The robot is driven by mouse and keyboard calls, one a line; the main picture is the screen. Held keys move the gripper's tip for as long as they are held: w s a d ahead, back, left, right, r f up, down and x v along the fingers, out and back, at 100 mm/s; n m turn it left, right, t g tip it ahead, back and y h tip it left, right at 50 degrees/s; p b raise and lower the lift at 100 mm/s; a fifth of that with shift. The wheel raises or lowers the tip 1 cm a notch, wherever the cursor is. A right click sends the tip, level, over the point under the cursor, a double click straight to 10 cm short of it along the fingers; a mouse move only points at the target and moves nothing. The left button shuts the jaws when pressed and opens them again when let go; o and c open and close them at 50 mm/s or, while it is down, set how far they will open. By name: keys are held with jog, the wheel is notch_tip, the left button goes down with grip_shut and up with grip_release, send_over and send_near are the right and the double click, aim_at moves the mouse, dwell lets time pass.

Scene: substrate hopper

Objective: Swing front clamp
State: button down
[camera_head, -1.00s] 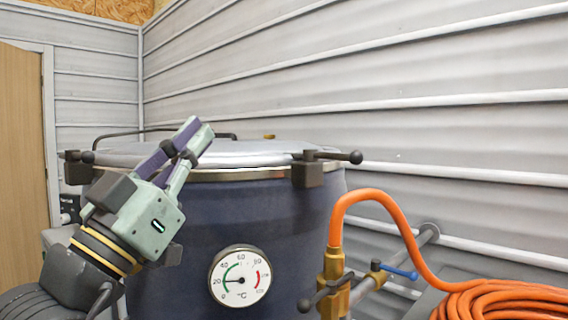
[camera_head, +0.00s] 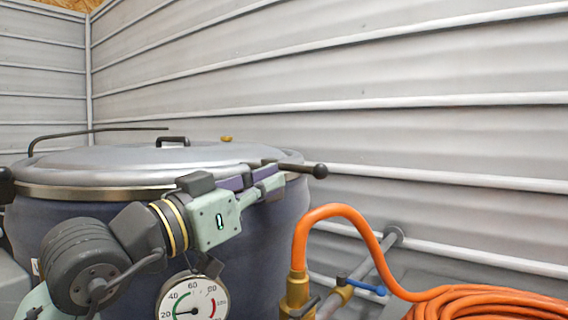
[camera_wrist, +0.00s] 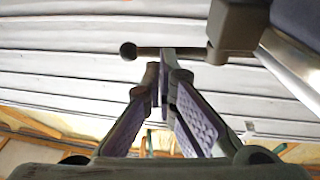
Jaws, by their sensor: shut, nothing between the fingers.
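A clamp handle, a dark rod with a ball knob (camera_head: 320,171), sticks out to the right from the vessel rim in the head view. In the wrist view the rod (camera_wrist: 175,52) runs sideways from its knob to the dark clamp block (camera_wrist: 235,28). My gripper (camera_head: 276,180) is in front of the rim by this clamp, shut and empty, and hides the clamp block in the head view. In the wrist view its fingertips (camera_wrist: 165,76) lie close together just below the rod; I cannot tell whether they touch it. The grey lid (camera_head: 110,165) lies on the blue vessel (camera_head: 265,240).
Part of another dark clamp (camera_head: 6,186) shows at the left edge. A dial thermometer (camera_head: 193,303) is on the vessel's front. An orange hose (camera_head: 330,211) rises from a brass fitting and coils at lower right, beside a blue-handled valve (camera_head: 367,286). A ribbed wall stands behind.

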aim_at(298, 171)
jog(key=shift+p+x, duration=0.55)
jog(key=shift+x, duration=1.35)
